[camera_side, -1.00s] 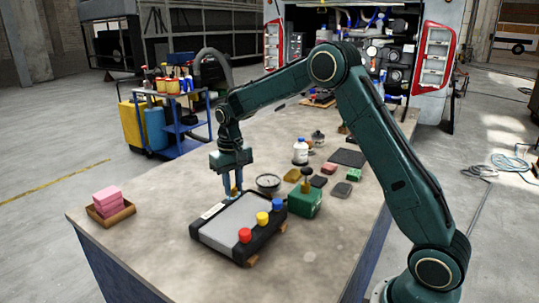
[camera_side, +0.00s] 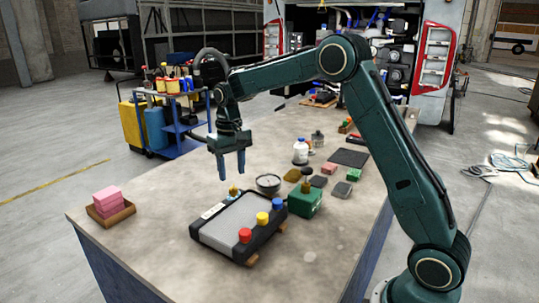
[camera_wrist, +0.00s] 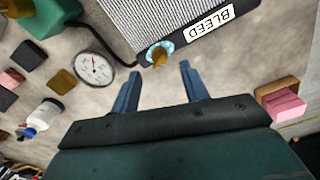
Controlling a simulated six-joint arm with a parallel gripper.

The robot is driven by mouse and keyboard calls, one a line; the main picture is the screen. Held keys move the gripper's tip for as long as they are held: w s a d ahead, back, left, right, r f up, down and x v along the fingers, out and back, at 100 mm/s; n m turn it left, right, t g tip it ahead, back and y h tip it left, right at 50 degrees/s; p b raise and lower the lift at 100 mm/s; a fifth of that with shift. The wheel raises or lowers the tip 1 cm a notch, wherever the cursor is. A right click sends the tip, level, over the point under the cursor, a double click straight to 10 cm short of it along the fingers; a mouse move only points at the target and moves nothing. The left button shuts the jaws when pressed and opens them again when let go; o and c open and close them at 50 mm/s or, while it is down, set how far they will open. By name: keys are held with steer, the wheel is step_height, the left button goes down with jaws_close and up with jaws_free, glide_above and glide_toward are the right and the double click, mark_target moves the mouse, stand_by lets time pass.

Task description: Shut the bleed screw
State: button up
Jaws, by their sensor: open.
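The bleed screw (camera_wrist: 160,55) is a small brass-coloured knob in a light blue ring, on the edge of a black-framed radiator (camera_wrist: 126,37), beside a white label reading BLEED (camera_wrist: 209,22). In the side view the screw (camera_side: 234,191) stands at the radiator's (camera_side: 212,235) far edge. My gripper (camera_side: 231,178) is above it, apart from it, fingers pointing down. In the wrist view my gripper (camera_wrist: 158,80) has its two blue fingers spread with nothing between them. Whether the screw is fully seated cannot be told.
A round gauge (camera_side: 268,183) sits close to the radiator, with a green box (camera_side: 305,200) nearby. Red (camera_side: 245,235), yellow (camera_side: 262,218) and blue (camera_side: 279,204) caps stand along the radiator's edge. Pink blocks (camera_side: 107,199) lie in a tray at left. The front bench top is clear.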

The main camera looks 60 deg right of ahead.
mark_target(233, 187)
step_height(233, 187, up, 9)
steer(key=shift+f, duration=0.15)
stand_by(0.6)
steer(key=n, duration=1)
step_height(233, 187, down, 14)
steer(key=shift+r, duration=0.1)
stand_by(0.9)
steer(key=shift+c, duration=0.5)
steer(key=c, duration=0.8)
